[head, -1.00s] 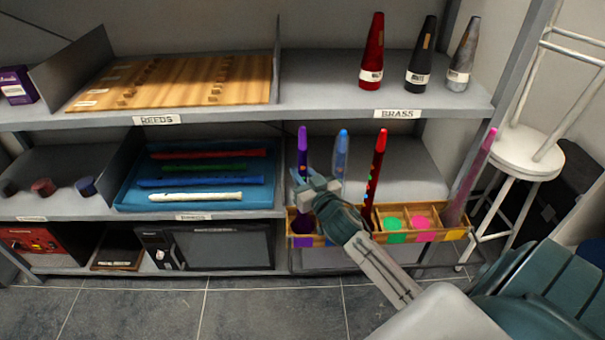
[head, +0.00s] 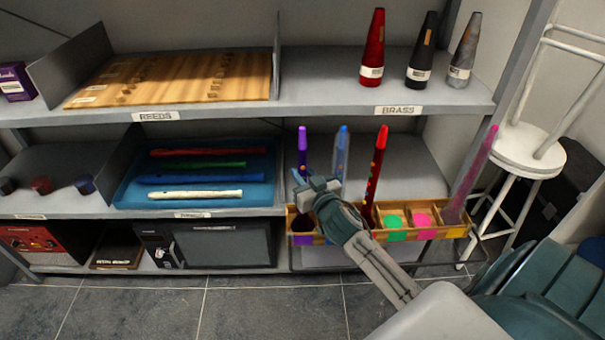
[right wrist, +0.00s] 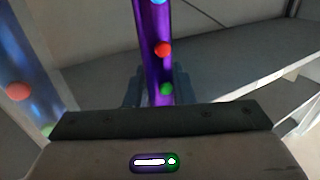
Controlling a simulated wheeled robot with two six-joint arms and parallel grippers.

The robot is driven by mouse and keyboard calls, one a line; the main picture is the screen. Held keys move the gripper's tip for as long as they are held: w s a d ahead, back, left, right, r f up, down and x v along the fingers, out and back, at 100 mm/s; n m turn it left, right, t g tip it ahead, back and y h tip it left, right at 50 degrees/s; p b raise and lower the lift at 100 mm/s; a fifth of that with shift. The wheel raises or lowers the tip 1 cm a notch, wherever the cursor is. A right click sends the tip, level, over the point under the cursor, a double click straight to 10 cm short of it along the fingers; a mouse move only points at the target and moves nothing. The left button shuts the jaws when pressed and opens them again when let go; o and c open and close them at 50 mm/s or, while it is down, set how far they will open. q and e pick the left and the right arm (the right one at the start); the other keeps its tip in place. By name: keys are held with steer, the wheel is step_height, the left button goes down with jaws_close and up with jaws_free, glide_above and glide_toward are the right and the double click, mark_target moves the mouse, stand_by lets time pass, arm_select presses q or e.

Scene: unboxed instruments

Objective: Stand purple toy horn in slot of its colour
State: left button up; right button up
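The purple toy horn (head: 303,150) is upright at the left end of the wooden slotted box (head: 375,236), over the purple-marked slot (head: 303,239). My right gripper (head: 314,186) is at its middle. In the right wrist view the purple horn (right wrist: 155,45) runs between the fingers (right wrist: 158,88), which close against its sides. The gripper hides part of the horn's lower half, so I cannot tell whether its foot rests on the slot floor. My left gripper is not in view.
A blue horn (head: 341,150) stands close right of the purple one, then a red horn (head: 377,165). Green (head: 393,222) and pink (head: 423,219) slots are empty. A pink horn (head: 472,175) leans at the right end. A shelf (head: 345,107) is above.

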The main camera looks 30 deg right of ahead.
steer(key=o, duration=0.5)
steer(key=shift+s+f, duration=0.1)
steer(key=shift+s, duration=0.2)
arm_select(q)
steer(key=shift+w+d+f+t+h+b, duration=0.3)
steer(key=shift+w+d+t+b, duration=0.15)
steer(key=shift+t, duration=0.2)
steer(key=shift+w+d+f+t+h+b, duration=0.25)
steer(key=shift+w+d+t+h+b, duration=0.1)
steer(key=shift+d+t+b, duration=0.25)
arm_select(e)
steer(key=shift+s+a, duration=0.2)
steer(key=shift+s, duration=1.5)
steer(key=shift+s+a, duration=0.2)
steer(key=shift+s, duration=1.5)
steer(key=shift+s+a, duration=0.2)
steer(key=shift+s, duration=1.5)
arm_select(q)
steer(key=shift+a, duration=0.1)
